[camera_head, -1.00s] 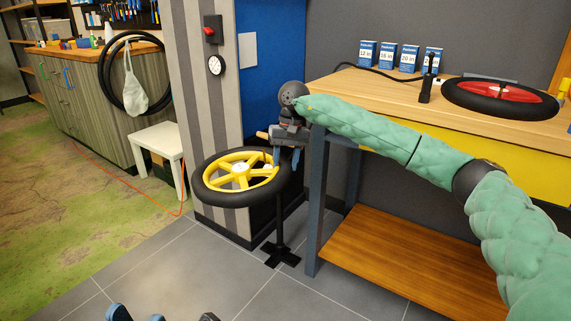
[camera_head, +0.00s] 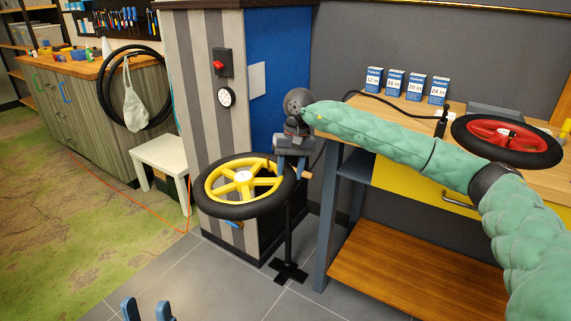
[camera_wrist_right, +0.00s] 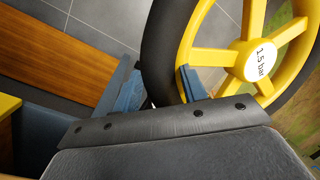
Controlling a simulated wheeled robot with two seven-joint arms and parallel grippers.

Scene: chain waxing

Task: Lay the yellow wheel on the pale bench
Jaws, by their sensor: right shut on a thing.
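The yellow wheel (camera_head: 238,181) has a black tyre, yellow spokes and a white hub, and lies nearly flat in the air left of the workbench. My right gripper (camera_head: 292,168) is shut on its right rim. In the right wrist view the tyre passes between the blue fingers of the gripper (camera_wrist_right: 158,92), and the hub (camera_wrist_right: 258,60) reads "1.5 bar". The pale wood-topped bench (camera_head: 400,116) is at the right, with my right arm across its front. My left gripper (camera_head: 147,310) shows only its fingertips at the bottom edge, apart and empty.
A black stand (camera_head: 289,245) rises near the wheel. A striped pillar (camera_head: 196,110) and white stool (camera_head: 165,152) are left.

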